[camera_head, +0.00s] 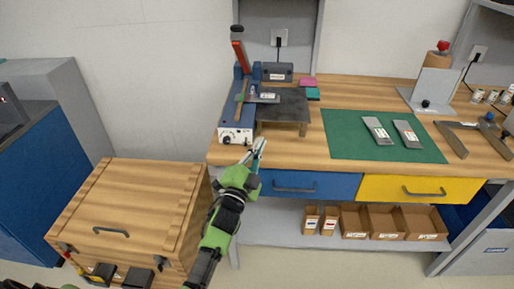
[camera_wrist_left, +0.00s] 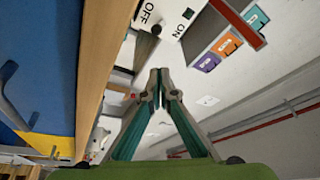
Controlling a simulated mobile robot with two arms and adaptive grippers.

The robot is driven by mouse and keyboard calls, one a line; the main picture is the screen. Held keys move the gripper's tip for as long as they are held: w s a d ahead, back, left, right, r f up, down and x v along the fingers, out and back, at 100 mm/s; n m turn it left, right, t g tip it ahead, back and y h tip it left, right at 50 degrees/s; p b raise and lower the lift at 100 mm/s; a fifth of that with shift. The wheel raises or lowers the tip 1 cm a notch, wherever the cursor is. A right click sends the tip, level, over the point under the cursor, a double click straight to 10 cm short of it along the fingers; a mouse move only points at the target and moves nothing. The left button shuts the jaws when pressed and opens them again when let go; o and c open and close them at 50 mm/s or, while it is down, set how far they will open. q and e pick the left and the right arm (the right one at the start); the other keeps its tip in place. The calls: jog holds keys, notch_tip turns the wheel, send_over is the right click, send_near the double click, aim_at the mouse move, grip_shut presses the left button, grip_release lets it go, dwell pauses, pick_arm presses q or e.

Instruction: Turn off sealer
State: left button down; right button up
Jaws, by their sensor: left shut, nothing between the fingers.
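The sealer (camera_head: 237,136) is a blue machine with a white front panel, at the left end of the wooden bench. An upright lever with a red-orange handle (camera_head: 238,52) rises at its back. In the left wrist view, the white panel (camera_wrist_left: 118,72) carries the words OFF and ON, with a dark switch (camera_wrist_left: 147,46) between them. My left gripper (camera_head: 259,146) is at the bench's front edge, just right of the sealer's front. In the wrist view its closed fingertips (camera_wrist_left: 159,72) are empty and appear just below the switch; contact cannot be told. My right gripper is not seen.
A dark raised plate (camera_head: 285,105) stands right of the sealer. A wooden chest (camera_head: 140,195) stands on the floor at left.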

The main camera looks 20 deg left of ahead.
pick_arm(q)
jog(key=s+f+b, duration=0.2)
jog(key=s+f, duration=0.3)
jog(key=s, duration=0.3)
jog(key=shift+s+a+f, duration=0.2)
jog(key=shift+a+f, duration=0.05)
jog(key=shift+a, duration=0.1)
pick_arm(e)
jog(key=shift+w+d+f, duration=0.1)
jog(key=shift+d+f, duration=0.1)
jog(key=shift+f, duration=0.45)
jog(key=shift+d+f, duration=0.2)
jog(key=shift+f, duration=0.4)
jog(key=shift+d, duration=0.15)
